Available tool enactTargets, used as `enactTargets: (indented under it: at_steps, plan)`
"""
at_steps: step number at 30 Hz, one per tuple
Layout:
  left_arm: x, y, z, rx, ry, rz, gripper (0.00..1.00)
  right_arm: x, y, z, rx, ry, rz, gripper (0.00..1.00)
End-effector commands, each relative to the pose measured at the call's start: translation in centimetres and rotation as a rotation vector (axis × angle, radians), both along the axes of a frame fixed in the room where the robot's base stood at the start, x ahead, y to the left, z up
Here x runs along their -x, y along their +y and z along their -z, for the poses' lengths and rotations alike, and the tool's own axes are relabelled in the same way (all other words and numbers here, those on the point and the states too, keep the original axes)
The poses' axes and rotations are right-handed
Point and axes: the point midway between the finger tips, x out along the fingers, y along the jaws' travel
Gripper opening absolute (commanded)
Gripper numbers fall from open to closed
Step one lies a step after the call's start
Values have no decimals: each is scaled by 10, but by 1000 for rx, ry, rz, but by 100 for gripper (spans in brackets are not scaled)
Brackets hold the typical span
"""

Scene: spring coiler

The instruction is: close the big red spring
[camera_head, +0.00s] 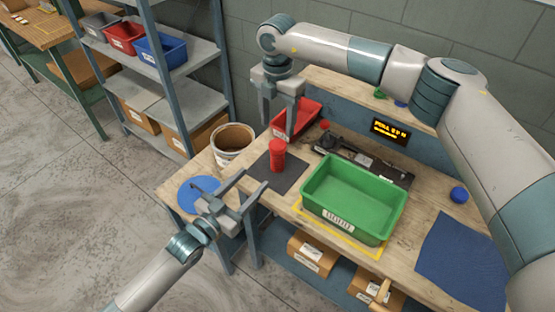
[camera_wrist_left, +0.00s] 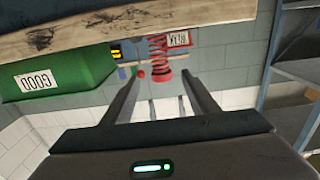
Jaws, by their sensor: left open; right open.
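The big red spring (camera_head: 277,157) stands upright on a dark mat on the workbench. In the left wrist view its red coils (camera_wrist_left: 158,55) show beyond my fingertips, with visible gaps between turns. My left gripper (camera_head: 254,180) is open and empty, level with the bench's left front edge, its fingers pointing toward the spring but apart from it. It also shows in the left wrist view (camera_wrist_left: 161,78). My right gripper (camera_head: 279,125) is open, pointing down above the spring, and looks empty. I cannot tell the exact gap between its fingertips and the spring top.
A green bin (camera_head: 317,209) stands right of the mat (camera_head: 262,167). A dark metal device (camera_head: 345,150) and a red bin (camera_head: 311,113) are behind. A lit display (camera_head: 390,132), white bucket (camera_head: 232,137), blue disc (camera_head: 192,196) and blue mat (camera_head: 455,262) surround the work area.

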Motion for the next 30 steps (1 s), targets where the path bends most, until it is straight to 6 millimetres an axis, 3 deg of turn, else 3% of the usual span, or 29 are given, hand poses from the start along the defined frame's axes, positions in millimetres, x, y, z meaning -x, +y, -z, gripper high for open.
enactTargets:
  at_steps: [18,30]
  plan:
    - [-83,-60,-2,1,-2,0,54,0,0,0,0,0,0,55]
    - [-108,-79,-1,1,-1,0,54,0,0,0,0,0,0,55]
